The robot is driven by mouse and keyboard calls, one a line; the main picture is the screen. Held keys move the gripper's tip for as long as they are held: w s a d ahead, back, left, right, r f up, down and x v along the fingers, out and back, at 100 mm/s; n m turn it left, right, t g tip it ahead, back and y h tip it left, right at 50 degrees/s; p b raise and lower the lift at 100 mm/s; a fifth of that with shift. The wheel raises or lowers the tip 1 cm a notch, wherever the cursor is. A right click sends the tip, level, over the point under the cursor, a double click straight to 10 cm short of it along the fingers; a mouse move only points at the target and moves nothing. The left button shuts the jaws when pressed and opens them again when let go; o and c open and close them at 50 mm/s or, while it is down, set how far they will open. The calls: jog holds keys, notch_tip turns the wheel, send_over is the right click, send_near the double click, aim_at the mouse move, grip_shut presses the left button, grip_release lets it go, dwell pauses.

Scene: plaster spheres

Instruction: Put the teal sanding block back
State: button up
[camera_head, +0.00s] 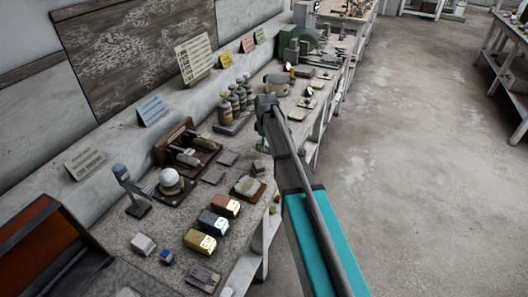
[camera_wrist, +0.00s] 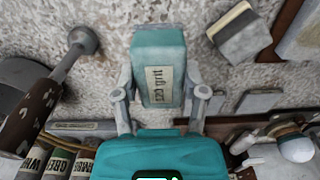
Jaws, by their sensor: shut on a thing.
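The teal sanding block (camera_wrist: 158,68), with a pale grit label, is held between the two fingers of my gripper (camera_wrist: 160,97) in the wrist view. The fingers press on its left and right sides. The grey speckled bench top (camera_wrist: 190,15) lies below it. In the head view my gripper (camera_head: 262,138) hangs over the bench near its front edge, mostly hidden by my arm. The block is too small and covered there to make out clearly. A red block (camera_head: 226,206), a blue-grey block (camera_head: 213,222) and a yellow block (camera_head: 200,241) stand in a row nearer on the bench.
A white sphere (camera_head: 171,178) sits on a dark stand. A wooden tool rack (camera_head: 186,145), several bottles (camera_head: 236,98) and a blue upright stand (camera_head: 130,190) stand along the bench. A grey block with a cream strip (camera_wrist: 240,32) lies near my gripper. The floor (camera_head: 420,150) at right is clear.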

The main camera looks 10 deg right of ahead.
jog(key=shift+w+f, duration=0.1)
jog(key=shift+w+f+b, duration=0.35)
jog(key=shift+f+b, duration=0.1)
jog(key=shift+b, duration=0.15)
jog(key=shift+f+b, duration=1.45)
jog(key=shift+f, duration=0.15)
jog(key=o, duration=1.2)
jog(key=shift+o, duration=0.2)
jog(key=shift+r, duration=0.2)
notch_tip(320, 180, up, 12)
jog(key=p, duration=1.2)
